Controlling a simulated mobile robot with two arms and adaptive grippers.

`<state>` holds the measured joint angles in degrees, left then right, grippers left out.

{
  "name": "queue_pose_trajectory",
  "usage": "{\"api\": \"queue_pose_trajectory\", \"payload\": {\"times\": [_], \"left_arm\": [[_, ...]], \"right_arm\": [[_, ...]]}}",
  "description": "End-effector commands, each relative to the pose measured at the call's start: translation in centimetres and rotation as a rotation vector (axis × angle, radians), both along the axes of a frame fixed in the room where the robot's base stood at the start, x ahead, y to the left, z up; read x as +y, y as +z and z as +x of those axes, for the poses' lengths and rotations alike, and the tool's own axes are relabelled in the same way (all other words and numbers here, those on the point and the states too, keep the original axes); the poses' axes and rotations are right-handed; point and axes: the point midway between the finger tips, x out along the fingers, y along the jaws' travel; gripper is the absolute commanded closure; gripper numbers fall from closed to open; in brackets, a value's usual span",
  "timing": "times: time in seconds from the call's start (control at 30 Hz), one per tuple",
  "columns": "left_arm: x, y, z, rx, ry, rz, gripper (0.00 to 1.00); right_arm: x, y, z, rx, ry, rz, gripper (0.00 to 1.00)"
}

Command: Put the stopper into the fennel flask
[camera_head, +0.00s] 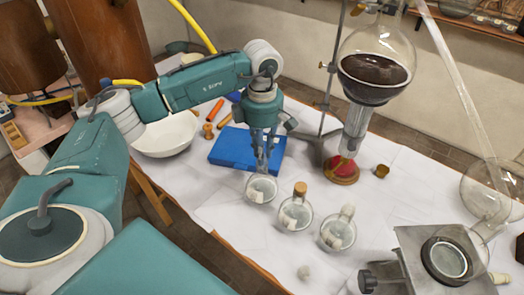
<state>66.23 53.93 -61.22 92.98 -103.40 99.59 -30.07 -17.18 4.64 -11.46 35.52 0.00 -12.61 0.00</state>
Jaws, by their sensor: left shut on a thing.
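Three small round glass flasks stand in a slanting row on the white-covered table: a left flask (261,191), a middle flask (294,216) and a right flask (338,235). No label is readable, so I cannot tell which one is the fennel flask. My right gripper is not in view.
A blue case (230,147) lies just behind the left flask. A white bowl (167,137) is at left. A stand holds a large flask of dark liquid (374,72) behind. A metal apparatus (425,265) is at front right. A small pale object (304,272) lies near the front edge.

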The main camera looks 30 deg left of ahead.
Motion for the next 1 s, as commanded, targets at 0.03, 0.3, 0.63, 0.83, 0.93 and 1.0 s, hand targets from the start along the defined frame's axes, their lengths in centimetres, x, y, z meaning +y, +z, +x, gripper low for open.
{"api": "queue_pose_trajectory", "payload": {"times": [0.03, 0.3, 0.63, 0.83, 0.93, 1.0], "left_arm": [[-0.02, 0.00, 0.01, 0.000, 0.000, 0.000, 1.00], [-0.02, -0.30, 0.00, 0.000, 0.000, 0.000, 1.00], [-0.03, -0.40, 0.00, 0.000, 0.000, 0.000, 1.00], [-0.02, -0.40, 0.00, 0.000, 0.000, 0.000, 0.75], [-0.02, -0.40, 0.00, 0.000, 0.000, 0.000, 0.59], [-0.02, -0.40, 0.00, 0.000, 0.000, 0.000, 0.59]], "right_arm": [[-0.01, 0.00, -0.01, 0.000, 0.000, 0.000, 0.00], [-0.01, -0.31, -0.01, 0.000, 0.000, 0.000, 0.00], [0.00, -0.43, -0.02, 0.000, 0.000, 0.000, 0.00], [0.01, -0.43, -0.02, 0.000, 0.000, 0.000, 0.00], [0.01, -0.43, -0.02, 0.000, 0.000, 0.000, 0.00], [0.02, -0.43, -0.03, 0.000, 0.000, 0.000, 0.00]]}}
